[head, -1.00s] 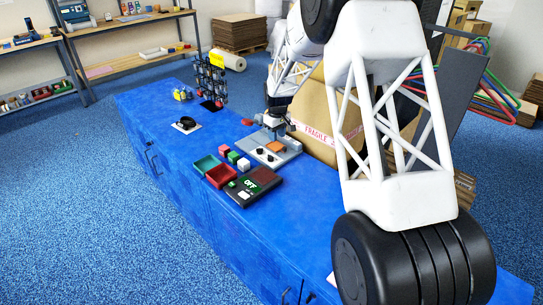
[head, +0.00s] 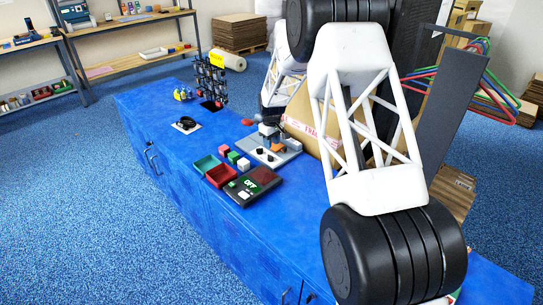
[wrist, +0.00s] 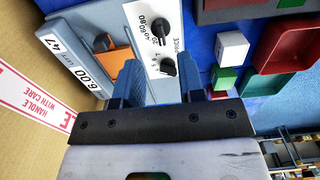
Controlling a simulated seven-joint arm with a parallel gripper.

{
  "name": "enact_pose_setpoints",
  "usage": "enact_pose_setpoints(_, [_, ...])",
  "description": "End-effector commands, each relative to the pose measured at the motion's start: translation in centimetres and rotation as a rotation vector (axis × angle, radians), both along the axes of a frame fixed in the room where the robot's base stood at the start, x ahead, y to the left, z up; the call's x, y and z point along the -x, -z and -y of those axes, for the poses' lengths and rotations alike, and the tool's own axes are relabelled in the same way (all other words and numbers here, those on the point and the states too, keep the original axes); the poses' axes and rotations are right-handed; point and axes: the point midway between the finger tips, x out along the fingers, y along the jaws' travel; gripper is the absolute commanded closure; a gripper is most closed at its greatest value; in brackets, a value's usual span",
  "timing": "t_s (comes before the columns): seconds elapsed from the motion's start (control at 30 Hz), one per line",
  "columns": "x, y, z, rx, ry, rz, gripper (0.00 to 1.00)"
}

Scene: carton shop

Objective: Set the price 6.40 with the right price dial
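The grey price panel (head: 275,151) lies on the blue bench and fills the upper middle of the wrist view. Its white plate carries two black dials. The upper dial (wrist: 159,29) is marked 20, 40, 60, 80; the lower dial (wrist: 167,67) is marked with single digits, among them 5, 6 and 7. The display (wrist: 85,73) reads 6.00, beside a 47 window (wrist: 54,43). My gripper (wrist: 161,77) is open, its two blue-grey fingers apart. In the picture the lower dial shows between the fingertips; I cannot tell whether they touch it.
An orange part (wrist: 112,57) sits on the panel by the left finger. A carton (head: 310,119) stands behind the panel.

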Motion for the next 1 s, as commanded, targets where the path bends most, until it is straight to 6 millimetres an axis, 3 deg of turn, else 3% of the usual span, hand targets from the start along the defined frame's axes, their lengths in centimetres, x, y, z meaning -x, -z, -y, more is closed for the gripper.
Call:
enact_pose_setpoints(0.6, [0.0, 6.4, 0.0, 0.000, 0.000, -0.001, 0.64])
enact_pose_setpoints(1.0, [0.0, 7.2, 0.0, 0.000, 0.000, 0.000, 0.64])
